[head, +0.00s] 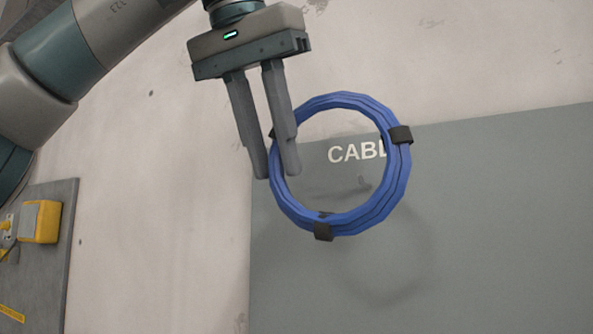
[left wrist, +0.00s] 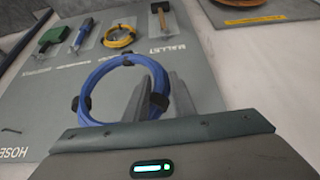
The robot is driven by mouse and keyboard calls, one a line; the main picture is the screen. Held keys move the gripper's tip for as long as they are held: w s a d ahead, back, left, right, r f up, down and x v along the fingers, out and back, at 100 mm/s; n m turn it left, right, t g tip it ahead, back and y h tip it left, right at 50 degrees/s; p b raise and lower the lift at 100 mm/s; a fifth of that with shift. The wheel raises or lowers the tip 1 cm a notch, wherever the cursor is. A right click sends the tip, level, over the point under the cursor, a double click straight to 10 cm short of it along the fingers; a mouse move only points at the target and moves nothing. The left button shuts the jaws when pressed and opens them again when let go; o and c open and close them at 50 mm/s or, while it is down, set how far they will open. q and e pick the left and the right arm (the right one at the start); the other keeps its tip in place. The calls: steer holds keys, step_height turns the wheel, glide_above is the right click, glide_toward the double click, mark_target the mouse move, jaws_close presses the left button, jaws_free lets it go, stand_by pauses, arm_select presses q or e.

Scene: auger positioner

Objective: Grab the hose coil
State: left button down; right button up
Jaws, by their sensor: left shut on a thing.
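A blue coil (head: 399,178) with black straps shows in the head view as a round ring. My left gripper (head: 277,174) is shut on the left side of this ring, with one finger on each side of the strand. The coil appears raised above the grey-green board (head: 490,220), and a soft ring shadow lies below it. In the left wrist view the coil (left wrist: 103,70) sits at the fingers of my left gripper (left wrist: 160,78). Part of the ring is hidden behind the fingers. My right gripper is in neither view.
White letters "CABL" show through the ring. In the left wrist view, a yellow coil (left wrist: 118,37), a mallet (left wrist: 162,15), a blue-handled tool (left wrist: 83,33) and a green tool (left wrist: 53,40) lie on the board. A yellow device (head: 41,222) is at far left.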

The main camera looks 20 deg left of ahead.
arm_select(q)
steer(key=shift+s, duration=2.25)
steer(key=shift+a, duration=0.1)
